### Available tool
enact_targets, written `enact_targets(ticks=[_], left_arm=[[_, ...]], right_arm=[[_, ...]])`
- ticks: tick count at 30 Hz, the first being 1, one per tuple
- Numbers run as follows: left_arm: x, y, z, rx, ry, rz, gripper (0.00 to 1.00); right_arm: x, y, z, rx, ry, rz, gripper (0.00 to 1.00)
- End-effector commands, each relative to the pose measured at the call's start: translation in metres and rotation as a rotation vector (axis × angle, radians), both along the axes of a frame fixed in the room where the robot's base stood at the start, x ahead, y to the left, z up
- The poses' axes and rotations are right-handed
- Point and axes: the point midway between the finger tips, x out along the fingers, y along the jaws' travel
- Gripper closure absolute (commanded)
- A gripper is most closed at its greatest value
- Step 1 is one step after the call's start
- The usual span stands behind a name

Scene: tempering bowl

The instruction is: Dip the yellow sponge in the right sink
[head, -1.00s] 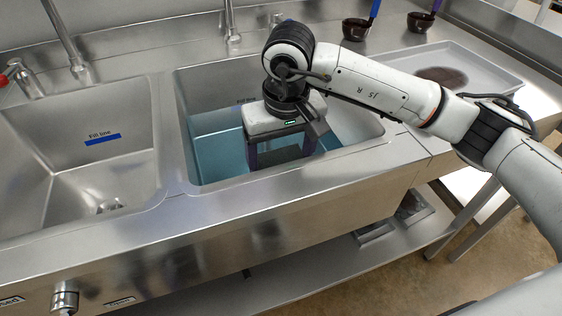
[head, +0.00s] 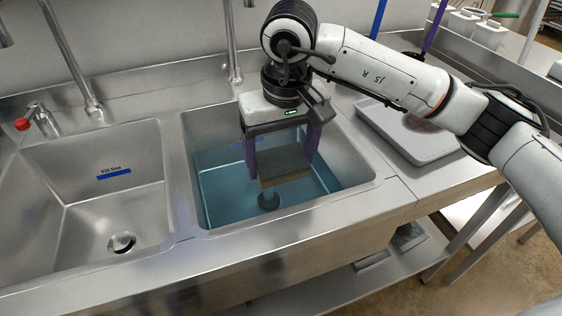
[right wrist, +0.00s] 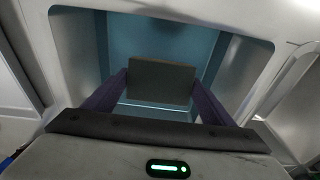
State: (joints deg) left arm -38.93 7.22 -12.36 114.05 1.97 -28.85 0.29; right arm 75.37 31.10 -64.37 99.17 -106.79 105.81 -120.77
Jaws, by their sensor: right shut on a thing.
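My right gripper (head: 281,158) is shut on the sponge (head: 283,163), one purple finger at each side. The sponge has a dark grey-green top, and a thin tan-yellow edge shows below it. It is held about level over the right sink (head: 188,150) and appears to be above the blue water (head: 222,188). In the right wrist view the sponge (right wrist: 160,80) sits between the fingertips, with water behind it. I cannot tell whether the sponge is wet. My left gripper is not in view.
The left sink (head: 60,195) is empty, with a blue fill line label (head: 114,174) and a drain. Faucets stand behind both sinks. A grey tray (head: 440,150) lies on the counter to the right. The sink walls surround my right gripper.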

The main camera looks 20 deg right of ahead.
Motion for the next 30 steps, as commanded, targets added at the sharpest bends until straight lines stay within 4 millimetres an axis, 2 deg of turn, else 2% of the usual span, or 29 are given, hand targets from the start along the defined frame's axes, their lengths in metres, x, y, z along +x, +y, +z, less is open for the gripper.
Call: enact_targets(ticks=[1, 12, 30], left_arm=[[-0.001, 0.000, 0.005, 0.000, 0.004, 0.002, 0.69], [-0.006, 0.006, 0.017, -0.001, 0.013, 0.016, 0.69], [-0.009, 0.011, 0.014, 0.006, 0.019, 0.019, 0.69]], right_arm=[[0.001, 0.000, 0.011, 0.000, -0.002, 0.000, 0.41], [0.000, 0.000, 0.052, -0.001, -0.001, 0.000, 0.41], [0.000, 0.000, 0.056, 0.000, 0.000, 0.000, 0.41]])
